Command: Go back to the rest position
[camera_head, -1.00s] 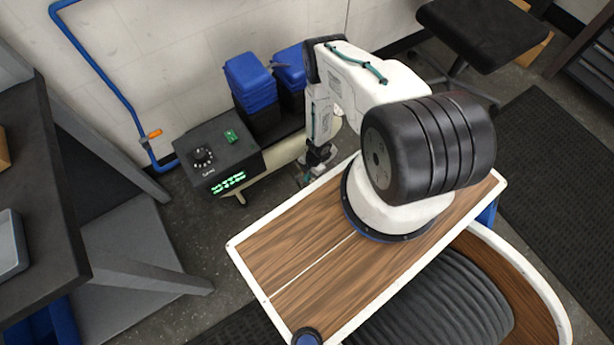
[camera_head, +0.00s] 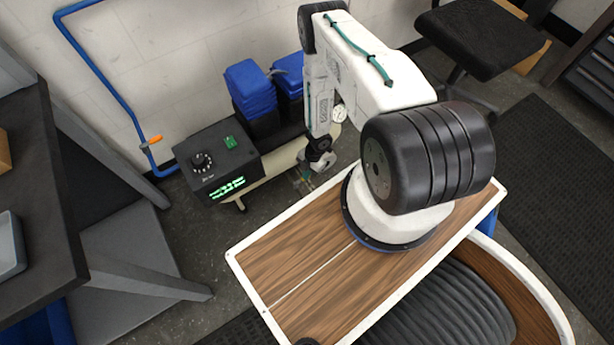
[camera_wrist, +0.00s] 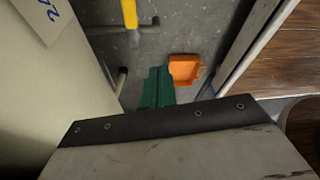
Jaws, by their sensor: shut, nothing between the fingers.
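My gripper (camera_head: 306,174) hangs low in the head view, beyond the far edge of the wooden deck and just right of the black control box. In the wrist view its green fingers (camera_wrist: 158,88) are together, with nothing between them. They point down toward the grey floor. My arm is bent, with its elbow raised high and its forearm hanging down. The fingertips are small and hard to make out in the head view.
The wooden deck (camera_head: 295,262) lies around my arm's base. A black box with green display (camera_head: 216,160) and blue-lidded bins (camera_head: 250,85) stand close by. An orange tray (camera_wrist: 184,70) lies below the fingers. A dark workbench (camera_head: 35,215) is at left.

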